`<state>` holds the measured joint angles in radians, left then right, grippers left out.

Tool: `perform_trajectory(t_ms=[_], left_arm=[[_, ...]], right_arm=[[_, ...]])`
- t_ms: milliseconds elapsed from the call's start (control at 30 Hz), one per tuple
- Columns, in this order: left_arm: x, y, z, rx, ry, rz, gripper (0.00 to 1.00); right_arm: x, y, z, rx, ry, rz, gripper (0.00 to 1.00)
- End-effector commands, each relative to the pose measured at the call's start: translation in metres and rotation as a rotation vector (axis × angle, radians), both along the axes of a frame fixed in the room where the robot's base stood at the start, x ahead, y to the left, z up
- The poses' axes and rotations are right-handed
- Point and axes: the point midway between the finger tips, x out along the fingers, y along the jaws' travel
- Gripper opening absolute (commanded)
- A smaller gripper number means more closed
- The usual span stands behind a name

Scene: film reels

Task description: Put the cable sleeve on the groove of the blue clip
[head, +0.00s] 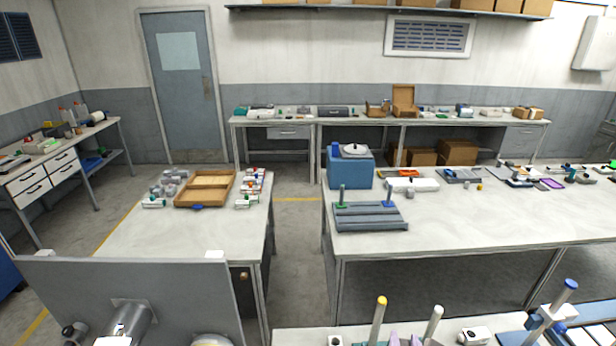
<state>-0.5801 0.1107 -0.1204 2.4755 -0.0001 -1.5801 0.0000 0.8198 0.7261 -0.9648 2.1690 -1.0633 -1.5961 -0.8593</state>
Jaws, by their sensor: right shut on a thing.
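I cannot pick out the cable sleeve or the blue clip with certainty. A blue base (515,338) lies at the bottom edge near the gripper, and I cannot tell whether it belongs to the clip. My left gripper is not in view.
The near bench (300,338) carries a yellow-topped post (378,318) and a white-topped post (433,322). A grey panel (190,290) rises at the lower left. Behind are a table with a wooden tray (178,203) and one with a grey slatted rack (370,222) and a blue box (350,172).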

Motion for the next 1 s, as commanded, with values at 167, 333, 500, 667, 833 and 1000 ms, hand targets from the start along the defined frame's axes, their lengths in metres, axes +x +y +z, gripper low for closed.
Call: perform_trajectory(t_ms=[167,333,500,667,833,1000], left_arm=[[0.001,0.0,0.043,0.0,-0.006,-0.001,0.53],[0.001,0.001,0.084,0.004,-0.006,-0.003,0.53],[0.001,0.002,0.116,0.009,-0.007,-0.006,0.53],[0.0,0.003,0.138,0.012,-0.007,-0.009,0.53],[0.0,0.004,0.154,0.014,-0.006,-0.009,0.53],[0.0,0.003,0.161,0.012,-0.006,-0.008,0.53]], right_arm=[[0.005,0.024,0.063,0.005,-0.001,0.076,0.01],[0.012,0.037,0.133,0.01,0.001,0.161,0.01],[0.019,0.031,0.189,0.018,0.005,0.217,0.01],[0.025,0.015,0.225,0.018,0.004,0.239,0.01],[0.028,-0.004,0.249,0.013,0.003,0.244,0.01],[0.029,-0.016,0.26,0.005,0.002,0.245,0.01]])
